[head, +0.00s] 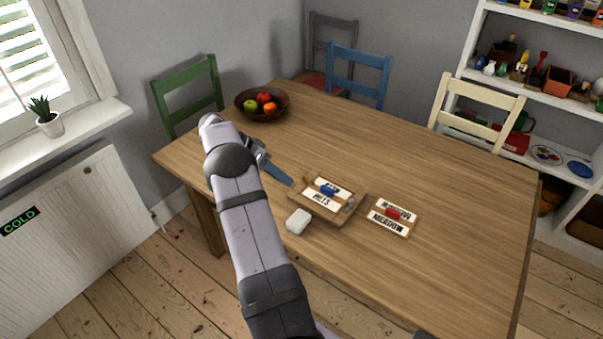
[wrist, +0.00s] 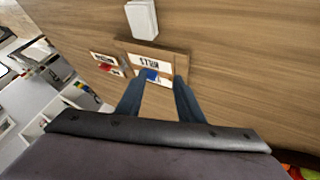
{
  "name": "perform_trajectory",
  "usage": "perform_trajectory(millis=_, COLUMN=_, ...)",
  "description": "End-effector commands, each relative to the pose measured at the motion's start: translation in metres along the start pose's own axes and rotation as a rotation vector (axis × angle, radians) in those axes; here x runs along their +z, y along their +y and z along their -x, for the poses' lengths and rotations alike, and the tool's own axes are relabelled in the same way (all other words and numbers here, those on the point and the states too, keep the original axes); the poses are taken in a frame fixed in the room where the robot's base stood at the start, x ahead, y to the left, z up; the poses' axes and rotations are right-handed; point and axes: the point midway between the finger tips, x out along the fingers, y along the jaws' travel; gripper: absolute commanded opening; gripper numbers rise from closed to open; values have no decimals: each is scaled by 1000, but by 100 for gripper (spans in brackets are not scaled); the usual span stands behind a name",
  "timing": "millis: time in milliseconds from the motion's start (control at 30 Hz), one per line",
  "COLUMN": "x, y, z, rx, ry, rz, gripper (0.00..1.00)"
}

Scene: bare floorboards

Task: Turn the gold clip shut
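A wooden board with white lettered cards (head: 318,216) lies on the table, and it also shows in the wrist view (wrist: 180,52). A small gold piece, seemingly the gold clip (head: 307,179), sits at its far left corner; I cannot tell its turn or pick it out in the wrist view. A blue clip (head: 328,190) lies on the cards and shows between my fingers in the wrist view (wrist: 151,75). A silvery piece (head: 350,204) is at the board's right end. My gripper (head: 279,174) is left of the board, its blue fingers apart and empty in the wrist view (wrist: 159,82).
A small white box (head: 298,221) sits by the board's near left corner. A second board (head: 391,231) with a red clip (head: 393,213) lies to the right. A fruit bowl (head: 243,108) is at the back left. The table's right side is clear.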

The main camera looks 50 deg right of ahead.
Motion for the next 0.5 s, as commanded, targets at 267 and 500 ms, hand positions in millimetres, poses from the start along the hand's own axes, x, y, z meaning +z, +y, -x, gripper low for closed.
perform_trajectory(millis=267, x=-14, y=43, z=-45, rx=272, ry=374, rz=843, gripper=34)
perform_trajectory(millis=500, x=-8, y=26, z=-68, rx=520, ry=593, rz=1807, gripper=34)
